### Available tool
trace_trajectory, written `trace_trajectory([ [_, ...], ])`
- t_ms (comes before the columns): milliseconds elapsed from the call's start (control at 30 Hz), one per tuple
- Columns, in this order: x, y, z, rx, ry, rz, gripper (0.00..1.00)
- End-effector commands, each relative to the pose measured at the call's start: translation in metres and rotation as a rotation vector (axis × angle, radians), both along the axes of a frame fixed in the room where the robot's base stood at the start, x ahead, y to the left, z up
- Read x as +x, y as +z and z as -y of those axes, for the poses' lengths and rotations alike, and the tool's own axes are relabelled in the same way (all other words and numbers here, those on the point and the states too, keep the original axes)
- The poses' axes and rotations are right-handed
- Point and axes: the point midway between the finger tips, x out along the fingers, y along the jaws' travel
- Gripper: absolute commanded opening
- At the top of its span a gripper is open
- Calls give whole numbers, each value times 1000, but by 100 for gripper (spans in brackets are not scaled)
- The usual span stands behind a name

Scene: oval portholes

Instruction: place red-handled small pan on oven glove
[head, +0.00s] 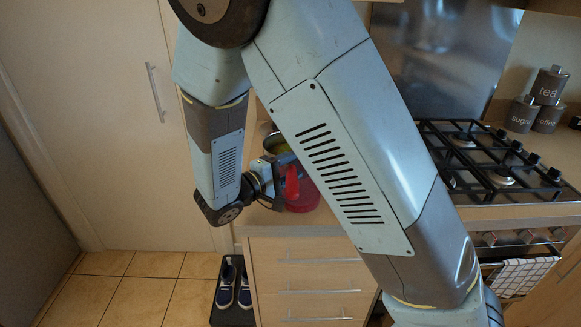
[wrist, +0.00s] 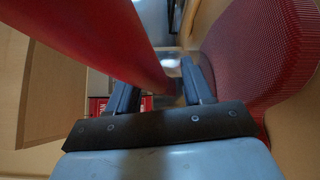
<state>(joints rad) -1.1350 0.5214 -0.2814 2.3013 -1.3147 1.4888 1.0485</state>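The small pan's red handle (wrist: 130,45) runs from the upper left of the wrist view down to my gripper (wrist: 160,85). My gripper's two fingers stand apart there, with the handle crossing in front of the left one. Whether they press on it is unclear. The red textured oven glove (wrist: 260,50) lies to the right of the fingers. In the head view my gripper (head: 277,172) is over the counter beside the red handle (head: 291,183), and the glove (head: 304,197) shows behind it. A metal pan (head: 276,144) is partly hidden by my arm.
A gas hob (head: 490,165) is to the right of my arm, with several canisters (head: 540,100) behind it. Drawers (head: 305,280) are under the counter. A tall white door (head: 105,110) is at left.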

Motion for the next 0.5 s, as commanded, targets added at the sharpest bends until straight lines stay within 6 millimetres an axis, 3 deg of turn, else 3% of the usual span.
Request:
trace_trajectory([
  [267, 0, 1, 0, 1, 0, 1, 51],
  [500, -17, 2, -21, 0, 2, 0, 51],
])
